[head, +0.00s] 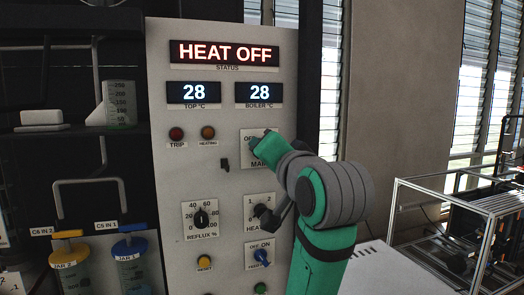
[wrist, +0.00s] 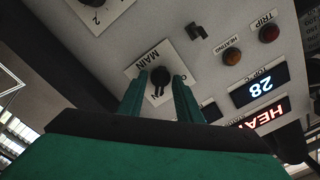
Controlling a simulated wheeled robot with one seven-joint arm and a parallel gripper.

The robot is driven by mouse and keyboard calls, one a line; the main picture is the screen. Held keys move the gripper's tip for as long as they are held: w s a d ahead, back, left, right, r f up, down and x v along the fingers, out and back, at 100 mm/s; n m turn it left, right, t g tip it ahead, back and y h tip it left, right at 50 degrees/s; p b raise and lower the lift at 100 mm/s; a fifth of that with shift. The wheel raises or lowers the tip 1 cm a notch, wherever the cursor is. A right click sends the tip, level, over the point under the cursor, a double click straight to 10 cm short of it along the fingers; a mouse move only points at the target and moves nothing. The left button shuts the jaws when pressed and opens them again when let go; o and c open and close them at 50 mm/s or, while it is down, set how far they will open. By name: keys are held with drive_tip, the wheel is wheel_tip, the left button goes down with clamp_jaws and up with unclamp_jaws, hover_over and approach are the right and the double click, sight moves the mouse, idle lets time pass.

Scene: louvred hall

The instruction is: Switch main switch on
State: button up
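The main switch is a dark knob (wrist: 160,77) on a pale square plate marked MAIN, seen upside down in the wrist view. In the head view its plate (head: 246,151) shows partly, and my gripper and wrist hide the knob and part of the lettering. My gripper (wrist: 160,82) is open, with its two green fingers on either side of the knob and visible gaps to it. I cannot tell how far the tips reach along the knob. In the head view my gripper (head: 262,141) is at the plate. The status display (head: 224,52) reads HEAT OFF.
Two displays read 28. The unlit-looking TRIP lamp (head: 177,134) and HEATING lamp (head: 208,133) are left of the plate. A small dark latch (head: 224,165) juts out nearby. The reflux knob (head: 201,219), heat knob (head: 262,211) and blue switch (head: 258,257) sit below.

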drive_tip(key=v, duration=0.7)
idle(0.3)
drive_tip(key=shift+r, duration=0.1)
drive_tip(key=v, duration=1.1)
drive_tip(key=shift+c, duration=0.4)
idle(1.3)
